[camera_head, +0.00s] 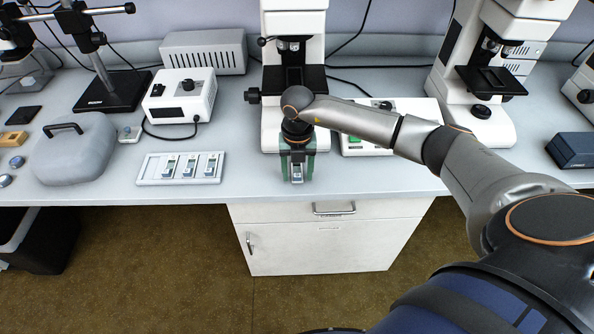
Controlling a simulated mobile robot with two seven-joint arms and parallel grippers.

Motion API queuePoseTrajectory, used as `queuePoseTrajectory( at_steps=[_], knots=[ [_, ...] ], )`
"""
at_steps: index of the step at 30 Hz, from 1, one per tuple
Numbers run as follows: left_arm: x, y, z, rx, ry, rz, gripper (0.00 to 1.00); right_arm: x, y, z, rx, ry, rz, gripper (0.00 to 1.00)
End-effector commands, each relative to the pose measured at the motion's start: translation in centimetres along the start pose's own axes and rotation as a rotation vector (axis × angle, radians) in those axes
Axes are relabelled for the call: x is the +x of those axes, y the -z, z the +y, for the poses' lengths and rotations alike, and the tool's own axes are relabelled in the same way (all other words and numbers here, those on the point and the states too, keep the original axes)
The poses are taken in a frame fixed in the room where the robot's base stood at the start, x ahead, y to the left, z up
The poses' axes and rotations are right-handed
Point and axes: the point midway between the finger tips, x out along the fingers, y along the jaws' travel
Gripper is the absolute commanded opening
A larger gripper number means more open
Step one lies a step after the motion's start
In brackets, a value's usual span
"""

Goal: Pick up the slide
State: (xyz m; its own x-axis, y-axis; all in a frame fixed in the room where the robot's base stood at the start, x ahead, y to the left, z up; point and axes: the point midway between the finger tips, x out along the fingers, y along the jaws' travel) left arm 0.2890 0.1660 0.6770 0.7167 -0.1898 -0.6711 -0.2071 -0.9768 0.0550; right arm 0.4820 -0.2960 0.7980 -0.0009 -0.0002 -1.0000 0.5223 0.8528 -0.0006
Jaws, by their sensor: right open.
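My right gripper (297,156) points down at the front edge of the bench, in front of the middle microscope. It is open. A small pale slide (297,173) shows at the gripper's fingertips, over a dark green piece (308,167). The gripper hides much of both, and I cannot tell whether the fingers touch the slide. My left gripper is out of view.
The middle white microscope (292,20) stands close behind my right gripper. A white control box (179,97) and a grey covered case (75,152) stand left. Another microscope (490,75) stands right, behind my arm. Bare bench lies between tray and gripper.

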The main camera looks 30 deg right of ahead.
Motion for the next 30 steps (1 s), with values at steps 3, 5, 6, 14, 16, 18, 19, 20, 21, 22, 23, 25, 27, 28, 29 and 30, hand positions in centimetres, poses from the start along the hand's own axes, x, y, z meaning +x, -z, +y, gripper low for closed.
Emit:
queuePoseTrajectory(
  at_steps=[3,5,6,14,16,18,19,20,21,22,23,25,27,28,29,30],
  knots=[
    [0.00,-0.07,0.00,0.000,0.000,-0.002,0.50,-0.04,0.00,0.01,0.000,0.000,0.000,0.49],
    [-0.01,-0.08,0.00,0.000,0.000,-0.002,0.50,-0.05,0.00,0.02,0.000,0.000,0.000,0.42],
    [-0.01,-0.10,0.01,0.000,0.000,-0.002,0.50,-0.06,0.00,0.02,0.000,0.000,0.000,0.38],
    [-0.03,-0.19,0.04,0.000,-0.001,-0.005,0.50,-0.07,-0.01,0.01,0.000,0.000,0.000,0.08],
    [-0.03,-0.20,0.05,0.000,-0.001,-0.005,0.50,-0.07,-0.01,0.00,0.000,0.000,0.000,0.00],
    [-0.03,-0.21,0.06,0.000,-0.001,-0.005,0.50,-0.07,-0.01,0.00,0.000,0.000,0.000,0.00],
    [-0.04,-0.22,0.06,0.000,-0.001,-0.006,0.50,-0.07,-0.01,0.00,0.000,0.000,0.000,0.00],
    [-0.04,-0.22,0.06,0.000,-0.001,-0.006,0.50,-0.07,-0.01,0.00,0.000,0.000,0.000,0.00],
    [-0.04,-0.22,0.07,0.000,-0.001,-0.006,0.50,-0.07,-0.01,0.00,0.000,0.000,0.000,0.00],
    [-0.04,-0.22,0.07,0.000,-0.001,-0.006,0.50,-0.07,-0.01,0.00,0.000,0.000,0.000,0.00],
    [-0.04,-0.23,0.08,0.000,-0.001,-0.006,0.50,-0.08,-0.02,0.00,0.000,0.000,0.000,0.00],
    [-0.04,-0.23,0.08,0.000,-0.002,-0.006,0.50,-0.08,-0.02,0.00,0.000,0.000,0.000,0.00],
    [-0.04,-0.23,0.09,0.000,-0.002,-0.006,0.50,-0.08,-0.02,0.00,0.000,0.000,0.000,0.00],
    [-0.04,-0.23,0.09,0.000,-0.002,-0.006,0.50,-0.08,-0.02,0.00,0.000,0.000,0.000,0.00],
    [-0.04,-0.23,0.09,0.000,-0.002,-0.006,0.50,-0.08,-0.02,0.00,0.000,0.000,0.000,0.00],
    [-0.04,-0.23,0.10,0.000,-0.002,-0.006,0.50,-0.10,-0.02,0.00,0.000,0.000,-0.001,0.00]
  ],
)
